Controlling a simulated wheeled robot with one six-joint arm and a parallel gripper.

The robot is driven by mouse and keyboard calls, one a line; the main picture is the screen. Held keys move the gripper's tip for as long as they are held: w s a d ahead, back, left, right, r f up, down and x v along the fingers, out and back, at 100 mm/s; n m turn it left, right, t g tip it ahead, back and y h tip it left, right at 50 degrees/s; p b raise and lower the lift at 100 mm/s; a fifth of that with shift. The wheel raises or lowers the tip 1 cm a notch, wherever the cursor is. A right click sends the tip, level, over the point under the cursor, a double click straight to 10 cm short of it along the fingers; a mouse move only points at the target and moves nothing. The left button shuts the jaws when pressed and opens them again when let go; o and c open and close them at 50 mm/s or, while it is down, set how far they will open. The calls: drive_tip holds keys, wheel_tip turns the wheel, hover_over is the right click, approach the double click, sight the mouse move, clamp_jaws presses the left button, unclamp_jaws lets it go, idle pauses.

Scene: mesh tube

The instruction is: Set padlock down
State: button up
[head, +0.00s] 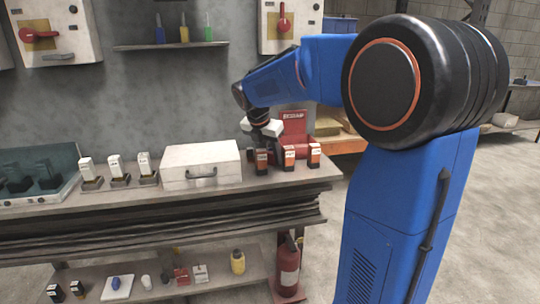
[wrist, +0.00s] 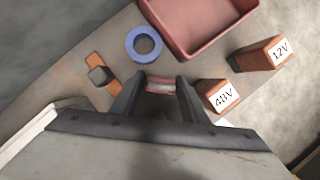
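My gripper (wrist: 161,84) points down over the right part of the bench top, and in the head view (head: 266,140) it is just behind the orange-and-black battery packs. A small reddish thing with a pale grey band, which looks like the padlock (wrist: 161,85), fills the gap between my fingertips. The fingers are shut on it. Its lower part is hidden by the gripper, and I cannot tell whether it touches the bench. I cannot make out the padlock in the head view.
A blue ring (wrist: 144,43) and an orange strip with a grey block (wrist: 99,73) lie near the fingers. An open red box (wrist: 184,42) is behind. Packs marked 48V (wrist: 219,95) and 12V (wrist: 264,53) stand right. A white case (head: 201,164) is left.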

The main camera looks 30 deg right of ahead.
drive_tip(key=v, duration=1.2)
